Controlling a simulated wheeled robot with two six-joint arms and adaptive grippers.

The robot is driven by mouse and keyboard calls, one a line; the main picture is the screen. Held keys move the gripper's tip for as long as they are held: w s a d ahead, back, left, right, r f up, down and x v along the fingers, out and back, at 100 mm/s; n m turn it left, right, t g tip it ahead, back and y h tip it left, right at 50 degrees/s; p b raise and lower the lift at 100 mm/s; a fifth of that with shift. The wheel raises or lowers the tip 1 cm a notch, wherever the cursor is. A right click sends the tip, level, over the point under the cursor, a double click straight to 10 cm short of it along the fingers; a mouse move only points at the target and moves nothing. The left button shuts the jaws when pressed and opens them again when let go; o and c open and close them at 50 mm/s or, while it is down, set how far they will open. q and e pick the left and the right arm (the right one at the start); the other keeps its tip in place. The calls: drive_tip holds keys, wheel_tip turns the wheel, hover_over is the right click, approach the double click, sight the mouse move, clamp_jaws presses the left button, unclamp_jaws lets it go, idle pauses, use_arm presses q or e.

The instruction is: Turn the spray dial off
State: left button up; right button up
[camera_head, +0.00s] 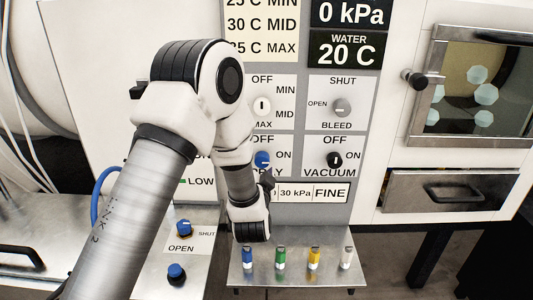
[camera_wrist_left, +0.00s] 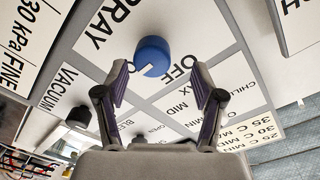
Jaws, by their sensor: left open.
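The blue spray dial (camera_head: 262,158) sits on the grey panel, under an OFF label and left of an ON label, partly covered by my left arm in the head view. My right gripper is out of view.
A black vacuum dial (camera_head: 334,159) is close on the right, below a grey bleed dial (camera_head: 341,108). A white temperature dial (camera_head: 262,105) is above. Two blue knobs, one here (camera_head: 184,227), are at lower left.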

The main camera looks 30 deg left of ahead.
sight(263, 161)
use_arm(q)
drive_tip(key=w, duration=0.1)
drive_tip(key=w+a, duration=0.1)
drive_tip(key=w+f, duration=0.1)
drive_tip(key=w, duration=0.1)
drive_tip(key=shift+w+a, duration=0.1)
drive_tip(key=shift+a, duration=0.1)
drive_tip(key=shift+s+r, duration=0.3)
drive_tip(key=shift+s, duration=0.05)
drive_tip(key=c, duration=1.1)
drive_tip(key=shift+c, duration=0.2)
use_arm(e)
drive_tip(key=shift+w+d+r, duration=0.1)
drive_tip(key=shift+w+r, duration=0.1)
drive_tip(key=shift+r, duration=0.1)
